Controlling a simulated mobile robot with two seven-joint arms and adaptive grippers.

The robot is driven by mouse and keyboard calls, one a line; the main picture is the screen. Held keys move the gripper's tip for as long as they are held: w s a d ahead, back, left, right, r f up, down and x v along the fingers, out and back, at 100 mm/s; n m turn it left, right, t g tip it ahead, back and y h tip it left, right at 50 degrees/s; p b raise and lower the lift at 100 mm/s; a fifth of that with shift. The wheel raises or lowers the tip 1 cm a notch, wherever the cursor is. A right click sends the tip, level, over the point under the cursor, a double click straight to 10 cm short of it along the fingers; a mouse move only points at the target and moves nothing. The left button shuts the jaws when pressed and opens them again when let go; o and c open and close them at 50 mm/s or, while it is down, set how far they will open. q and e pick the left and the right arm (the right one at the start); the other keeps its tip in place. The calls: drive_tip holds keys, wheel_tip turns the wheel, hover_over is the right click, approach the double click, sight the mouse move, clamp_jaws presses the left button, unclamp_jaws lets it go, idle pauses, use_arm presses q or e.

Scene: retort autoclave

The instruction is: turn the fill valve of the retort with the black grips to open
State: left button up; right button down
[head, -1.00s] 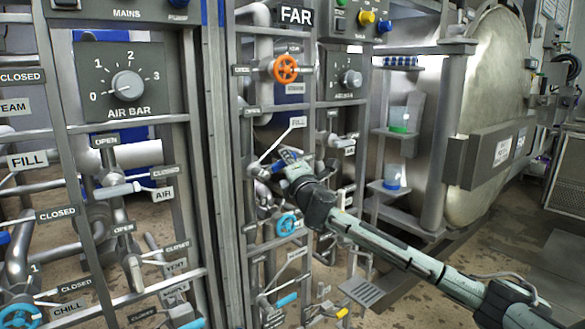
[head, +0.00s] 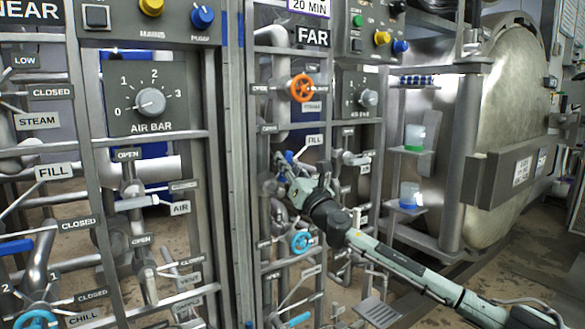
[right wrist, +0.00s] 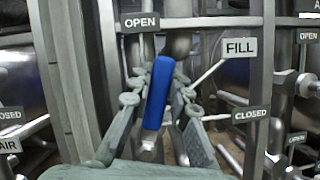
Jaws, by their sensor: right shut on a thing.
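The FILL valve on the FAR panel has a blue lever (right wrist: 157,92), which stands nearly upright, slightly tilted, in the right wrist view. Its blue tip (head: 289,157) just shows in the head view, mostly hidden by my gripper. My right gripper (right wrist: 160,98) is shut on this lever, a finger on each side; it also shows in the head view (head: 289,177). In the wrist view the OPEN tag (right wrist: 141,22) is up and left of the lever. The CLOSED tag (right wrist: 251,115) is to its right, below the FILL tag (right wrist: 240,47). My left gripper is out of view.
An orange handwheel (head: 302,88) sits above my gripper and a light-blue handwheel (head: 301,241) below it. The NEAR panel with its own FILL tag (head: 55,171) is at left. A big round retort door (head: 510,130) stands at right. Frame bars surround the valve closely.

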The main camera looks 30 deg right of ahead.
drive_tip(key=shift+s+a+r+n+y, duration=0.1)
drive_tip(key=shift+a+n+y, duration=0.45)
drive_tip(key=shift+n, duration=0.55)
drive_tip(key=shift+a+r+n+y, duration=0.1)
drive_tip(key=shift+a+n+y, duration=0.45)
drive_tip(key=shift+n, duration=0.55)
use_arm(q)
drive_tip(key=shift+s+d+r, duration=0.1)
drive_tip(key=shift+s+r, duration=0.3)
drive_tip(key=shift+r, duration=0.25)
use_arm(e)
drive_tip(key=shift+a+f+n+y, duration=0.1)
drive_tip(key=shift+n+y, duration=0.2)
drive_tip(key=shift+n, duration=0.1)
drive_tip(key=c, duration=1.4)
unclamp_jaws()
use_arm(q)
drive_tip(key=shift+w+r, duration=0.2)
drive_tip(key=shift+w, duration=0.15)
use_arm(e)
drive_tip(key=shift+s+f, duration=0.15)
drive_tip(key=shift+s, duration=0.15)
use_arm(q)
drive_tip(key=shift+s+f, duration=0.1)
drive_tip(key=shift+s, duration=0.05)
use_arm(e)
drive_tip(key=a+v, duration=0.1)
drive_tip(key=v, duration=1)
drive_tip(key=shift+s+d, duration=0.2)
drive_tip(key=shift+d, duration=0.3)
